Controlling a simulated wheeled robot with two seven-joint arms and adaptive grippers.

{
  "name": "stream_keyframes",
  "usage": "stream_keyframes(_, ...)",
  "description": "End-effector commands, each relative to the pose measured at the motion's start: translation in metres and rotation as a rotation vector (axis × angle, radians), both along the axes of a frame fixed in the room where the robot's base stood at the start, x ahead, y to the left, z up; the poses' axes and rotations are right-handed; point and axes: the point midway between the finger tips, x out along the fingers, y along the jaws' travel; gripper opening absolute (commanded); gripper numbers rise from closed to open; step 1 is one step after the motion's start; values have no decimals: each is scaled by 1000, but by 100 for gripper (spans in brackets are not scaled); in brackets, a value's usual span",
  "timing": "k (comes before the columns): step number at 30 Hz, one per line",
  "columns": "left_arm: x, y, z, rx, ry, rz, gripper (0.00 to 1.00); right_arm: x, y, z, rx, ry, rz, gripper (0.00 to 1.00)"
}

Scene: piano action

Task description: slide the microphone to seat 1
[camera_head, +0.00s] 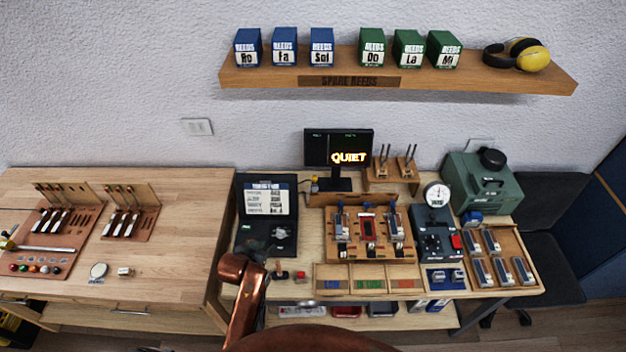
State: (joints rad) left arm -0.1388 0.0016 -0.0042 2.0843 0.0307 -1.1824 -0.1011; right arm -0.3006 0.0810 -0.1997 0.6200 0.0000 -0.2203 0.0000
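My copper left arm reaches up from the bottom. Its dark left gripper (281,236) appears to be over the lower part of a black case (247,238); it blends into the case, and I cannot tell whether its fingers are open. I cannot make out a seat number. My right gripper is not in view.
A wooden rack with several piano-action parts (369,256) stands right of the gripper. A grey control box (436,234) and a green machine (487,183) are further right. The left bench (190,225) has bare room.

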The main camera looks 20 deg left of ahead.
Motion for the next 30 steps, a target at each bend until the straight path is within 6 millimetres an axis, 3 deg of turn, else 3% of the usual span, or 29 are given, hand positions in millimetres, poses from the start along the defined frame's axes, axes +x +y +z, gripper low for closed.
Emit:
stream_keyframes(1,26,-7,8,-9,-43,-7,24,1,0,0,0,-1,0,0)
stream_keyframes(6,120,-36,46,-41,-212,-38,24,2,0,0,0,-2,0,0)
stream_keyframes(9,170,-56,73,-60,-307,-55,24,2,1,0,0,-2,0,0)
stream_keyframes(12,200,-69,92,-71,-368,-65,24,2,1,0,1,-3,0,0)
stream_keyframes(18,223,-79,105,-78,-411,-73,24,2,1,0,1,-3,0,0)
stream_keyframes(30,273,-85,84,-78,-411,-74,24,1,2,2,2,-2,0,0)
